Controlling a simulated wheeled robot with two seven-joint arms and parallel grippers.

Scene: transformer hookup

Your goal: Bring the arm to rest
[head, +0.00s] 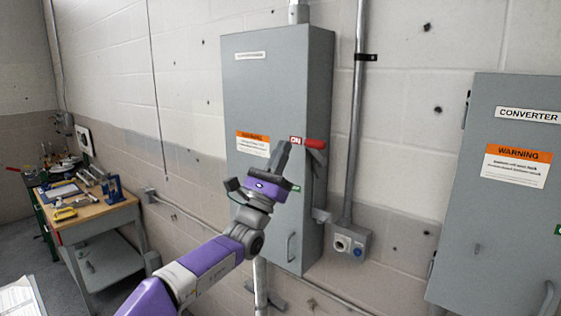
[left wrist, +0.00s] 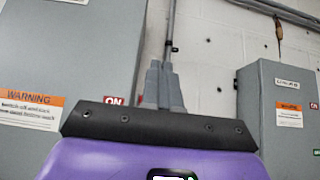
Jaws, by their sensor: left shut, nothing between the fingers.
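My left arm comes in from the lower left in the head view, purple and grey. Its left gripper (head: 280,156) is raised in front of a tall grey electrical box and is shut with nothing in it. In the left wrist view, the fingers (left wrist: 163,86) are together and point up. The box (head: 248,100) hangs on the wall, with a red handle (head: 316,143) on its right side beside a red "ON" label. The fingertips are just left of the handle in the head view; whether they touch the box is unclear. My right gripper is not in view.
A second grey box labelled CONVERTER (head: 480,205) is at the right. A conduit (head: 356,120) runs down to a small outlet box (head: 350,243) between them. A workbench (head: 95,208) with tools stands at the left. Papers (head: 18,298) show at the lower left corner.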

